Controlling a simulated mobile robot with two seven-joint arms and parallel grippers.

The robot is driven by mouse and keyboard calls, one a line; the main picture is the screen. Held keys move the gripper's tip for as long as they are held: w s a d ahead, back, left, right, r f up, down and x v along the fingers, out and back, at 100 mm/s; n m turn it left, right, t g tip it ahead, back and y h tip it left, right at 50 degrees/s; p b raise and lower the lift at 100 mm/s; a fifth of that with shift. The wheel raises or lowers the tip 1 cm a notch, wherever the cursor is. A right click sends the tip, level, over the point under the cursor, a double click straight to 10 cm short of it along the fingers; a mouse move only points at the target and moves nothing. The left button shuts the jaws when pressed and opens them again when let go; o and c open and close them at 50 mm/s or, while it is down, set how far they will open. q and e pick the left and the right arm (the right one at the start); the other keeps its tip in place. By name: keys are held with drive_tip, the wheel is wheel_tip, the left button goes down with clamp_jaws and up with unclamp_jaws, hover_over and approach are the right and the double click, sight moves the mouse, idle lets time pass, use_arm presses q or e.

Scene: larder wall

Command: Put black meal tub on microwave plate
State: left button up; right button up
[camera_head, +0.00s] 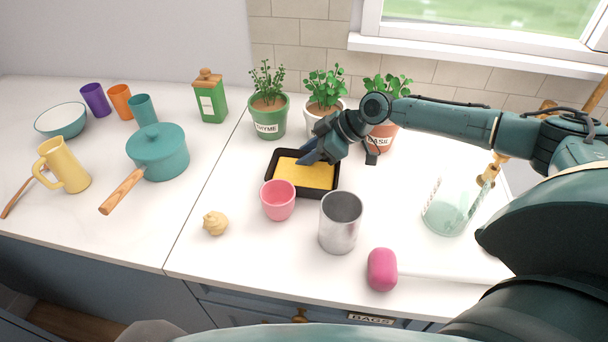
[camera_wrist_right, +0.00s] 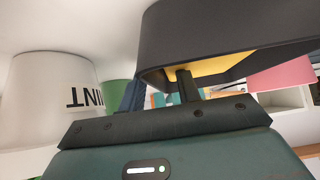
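The black meal tub (camera_head: 325,193), a rectangular tray with yellow contents, stands on the white counter in front of the potted herbs. In the right wrist view it fills the upper right, with its dark wall (camera_wrist_right: 225,32) close to the fingers. My right gripper (camera_head: 312,152) reaches down at the tub's back right part. In the wrist view its two fingers (camera_wrist_right: 158,90) are apart, one outside the tub and one against the yellow at the rim. Their tips are partly hidden. I see no microwave plate. My left gripper is not in view.
A pink cup (camera_head: 278,201) and metal canister (camera_head: 340,222) stand close in front of the tub. Thyme (camera_head: 268,118), mint (camera_head: 324,112) and basil (camera_head: 382,135) pots stand behind. A glass jar (camera_head: 447,210) is right, a pink bar (camera_head: 382,269) in front, a teal pan (camera_head: 158,155) left.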

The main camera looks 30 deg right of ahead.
drive_tip(key=shift+c, duration=0.2)
clamp_jaws()
drive_tip(key=shift+r, duration=0.1)
